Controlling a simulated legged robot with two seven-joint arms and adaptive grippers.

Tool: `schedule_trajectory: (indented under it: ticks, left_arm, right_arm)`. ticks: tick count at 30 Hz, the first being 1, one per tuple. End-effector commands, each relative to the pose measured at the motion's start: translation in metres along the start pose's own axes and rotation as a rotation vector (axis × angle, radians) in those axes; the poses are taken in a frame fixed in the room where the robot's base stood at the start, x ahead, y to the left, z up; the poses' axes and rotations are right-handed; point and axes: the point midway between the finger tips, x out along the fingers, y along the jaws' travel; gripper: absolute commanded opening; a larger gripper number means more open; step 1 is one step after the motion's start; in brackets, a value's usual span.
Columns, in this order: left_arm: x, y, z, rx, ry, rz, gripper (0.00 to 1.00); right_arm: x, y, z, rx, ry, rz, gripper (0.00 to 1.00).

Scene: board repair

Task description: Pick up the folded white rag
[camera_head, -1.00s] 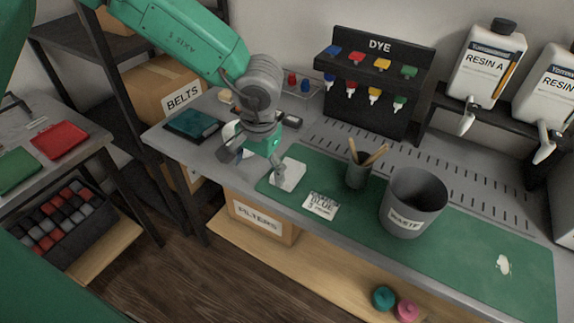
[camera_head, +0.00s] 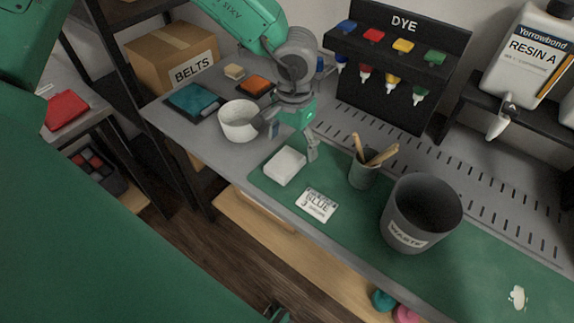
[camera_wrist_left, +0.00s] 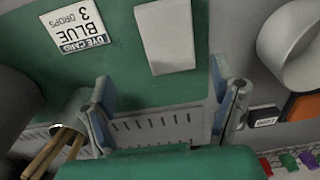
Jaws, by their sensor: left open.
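The folded white rag (camera_head: 285,166) lies flat on the green mat near its left end. It also shows at the top of the left wrist view (camera_wrist_left: 172,36). My left gripper (camera_head: 292,144) is open and empty. It is just behind the rag in the head view, with its fingers pointing down and one beside the rag's far right corner. In the left wrist view, the open fingers (camera_wrist_left: 163,92) spread wide, and the rag lies beyond the gap between them.
A white bowl (camera_head: 239,120) stands close to the left gripper. A blue dye card (camera_head: 317,204), a cup of wooden sticks (camera_head: 363,174) and a waste bin (camera_head: 420,213) are to the right. The dye rack (camera_head: 395,75) stands behind. The table's front edge is near the rag.

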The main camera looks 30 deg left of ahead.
Motion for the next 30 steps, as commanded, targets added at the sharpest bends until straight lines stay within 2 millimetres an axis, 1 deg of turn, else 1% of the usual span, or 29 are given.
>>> schedule_trajectory:
  ticks: [1, 6, 9, 12, 15, 18, 25, 26, 27, 29, 30]
  left_arm:
    - [0.007, -0.002, 0.000, -0.001, -0.001, 0.001, 0.80]
    - [0.019, -0.008, 0.003, -0.001, 0.001, 0.009, 0.80]
    - [0.033, -0.013, 0.007, -0.002, -0.001, 0.011, 0.80]
    - [0.050, -0.014, 0.011, -0.001, -0.001, 0.010, 0.80]
    - [0.061, -0.011, 0.010, -0.002, -0.002, 0.007, 0.80]
    - [0.066, -0.008, 0.010, 0.000, 0.000, 0.006, 0.80]
    - [0.064, -0.006, 0.010, 0.000, 0.001, 0.002, 0.80]
    - [0.065, -0.007, 0.010, 0.000, 0.001, 0.003, 0.70]
    - [0.065, -0.008, 0.010, 0.000, 0.001, 0.005, 0.56]
    - [0.066, -0.010, 0.010, -0.001, 0.001, 0.007, 0.34]
    - [0.066, -0.010, 0.010, -0.001, 0.001, 0.008, 0.34]
  right_arm:
    - [0.003, 0.000, 0.000, 0.001, 0.000, 0.000, 0.40]
    - [0.005, 0.000, 0.000, 0.001, 0.001, 0.000, 0.40]
    - [0.010, 0.000, 0.000, 0.000, 0.001, 0.000, 0.40]
    - [0.017, 0.000, 0.001, 0.000, 0.001, 0.000, 0.40]
    - [0.020, -0.001, 0.001, -0.001, 0.001, 0.000, 0.40]
    - [0.022, 0.000, 0.001, -0.001, 0.001, 0.000, 0.40]
    - [0.021, 0.000, 0.001, 0.000, 0.001, 0.000, 0.40]
    - [0.021, 0.000, 0.001, 0.000, 0.001, 0.000, 0.40]
    - [0.021, 0.000, 0.001, 0.001, 0.001, 0.000, 0.40]
    - [0.021, 0.000, 0.001, 0.001, 0.001, 0.000, 0.40]
    - [0.021, 0.000, 0.001, 0.001, 0.001, 0.000, 0.40]
